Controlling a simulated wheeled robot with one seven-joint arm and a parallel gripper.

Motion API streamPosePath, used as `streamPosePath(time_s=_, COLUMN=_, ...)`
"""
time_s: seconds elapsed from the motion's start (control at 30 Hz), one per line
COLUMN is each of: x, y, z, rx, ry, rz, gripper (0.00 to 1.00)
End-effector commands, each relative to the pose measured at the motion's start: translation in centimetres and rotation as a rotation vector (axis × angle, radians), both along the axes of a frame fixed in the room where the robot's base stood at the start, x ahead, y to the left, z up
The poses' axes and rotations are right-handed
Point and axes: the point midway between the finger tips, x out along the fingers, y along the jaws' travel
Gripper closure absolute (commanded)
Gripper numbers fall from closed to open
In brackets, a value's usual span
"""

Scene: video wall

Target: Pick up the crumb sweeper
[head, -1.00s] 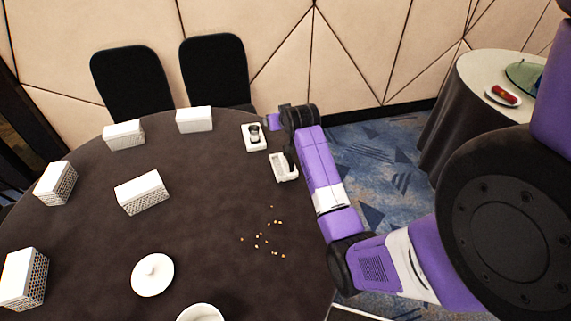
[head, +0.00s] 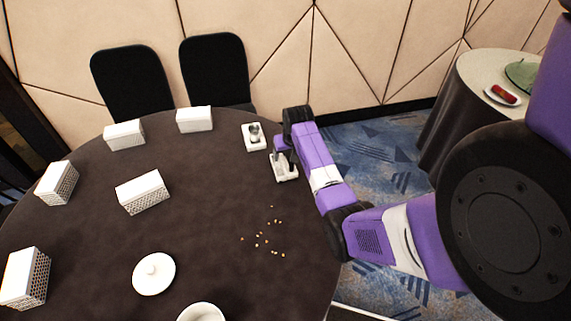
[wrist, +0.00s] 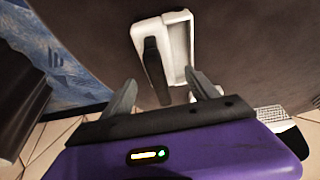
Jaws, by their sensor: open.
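The crumb sweeper (head: 287,174), a white tray-like piece, lies near the right edge of the dark round table. In the wrist view it shows as a white body with an open recess (wrist: 179,52) and a black bar-like handle (wrist: 154,68) along its left side. My gripper (head: 282,152) is above it in the head view and hides part of it. In the wrist view my gripper (wrist: 163,84) is open, its fingers pointing at the sweeper, with the handle's lower end between the tips. Nothing is held, and contact cannot be told.
A white holder with a silver-topped item (head: 254,137) stands just behind the sweeper. Crumbs (head: 265,237) lie nearer me on the dark table (head: 205,220). Black chairs (head: 216,72) are behind.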

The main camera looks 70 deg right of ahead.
Motion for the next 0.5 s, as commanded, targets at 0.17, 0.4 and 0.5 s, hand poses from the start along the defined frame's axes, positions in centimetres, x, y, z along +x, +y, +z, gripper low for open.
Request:
streamPosePath(time_s=0.17, x=0.4, y=-0.5, z=-1.8, rx=0.001, ry=0.001, rz=0.0, gripper=0.31)
streamPosePath(time_s=0.4, x=0.5, y=-0.7, z=-2.2, rx=-0.002, ry=-0.001, rz=0.0, gripper=0.31)
streamPosePath(time_s=0.5, x=0.5, y=-0.7, z=-2.2, rx=-0.002, ry=-0.001, rz=0.0, gripper=0.33)
